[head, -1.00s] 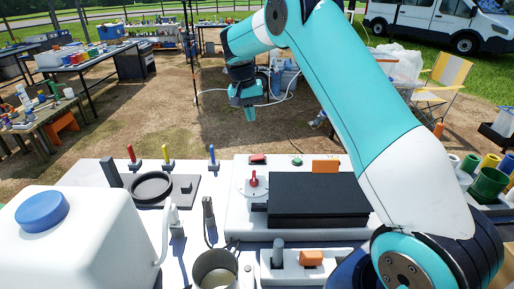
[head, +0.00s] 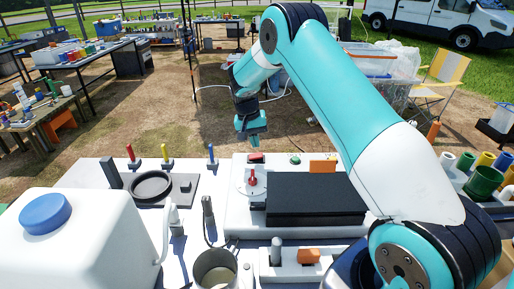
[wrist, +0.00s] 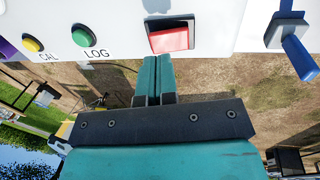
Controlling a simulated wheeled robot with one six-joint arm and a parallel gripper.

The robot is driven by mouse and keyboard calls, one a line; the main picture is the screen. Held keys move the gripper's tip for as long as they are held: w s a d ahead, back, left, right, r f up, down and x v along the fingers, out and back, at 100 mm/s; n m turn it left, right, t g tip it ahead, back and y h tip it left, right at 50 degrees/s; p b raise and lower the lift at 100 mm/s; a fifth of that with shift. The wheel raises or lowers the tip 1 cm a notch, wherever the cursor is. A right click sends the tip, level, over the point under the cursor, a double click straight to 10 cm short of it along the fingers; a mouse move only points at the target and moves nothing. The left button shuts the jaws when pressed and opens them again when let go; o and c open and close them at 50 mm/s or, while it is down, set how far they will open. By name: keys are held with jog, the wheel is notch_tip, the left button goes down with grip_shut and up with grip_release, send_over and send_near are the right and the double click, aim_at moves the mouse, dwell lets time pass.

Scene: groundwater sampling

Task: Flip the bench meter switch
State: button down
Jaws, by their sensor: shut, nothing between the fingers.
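The bench meter (head: 235,222) is a white housing with a dark screen block. A red rocker switch (head: 256,158) sits at its far edge, left of a green button (head: 296,160). In the wrist view, the red rocker (wrist: 170,38) is in a dark frame on the white face. My gripper (head: 254,146) is above and just behind the red rocker in the head view. In the wrist view its two teal fingers (wrist: 156,62) are together and empty, with tips just below the rocker's lower edge. Whether they touch it cannot be told.
Green LOG (wrist: 82,36) and yellow CAL (wrist: 32,44) buttons are beside the rocker. A blue lever (wrist: 297,45) stands on the other side; red and yellow levers line up with it in the head view. A red-handled dial (head: 253,177) and a white jug (head: 75,245) are nearer.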

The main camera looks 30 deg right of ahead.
aim_at(259, 156)
jog(key=shift+s+d+f+p, duration=0.15)
jog(key=shift+f+p, duration=0.15)
jog(key=shift+f, duration=0.65)
jog(key=shift+s+d+f+p, duration=0.15)
jog(key=shift+f+p, duration=0.1)
jog(key=shift+f, duration=0.7)
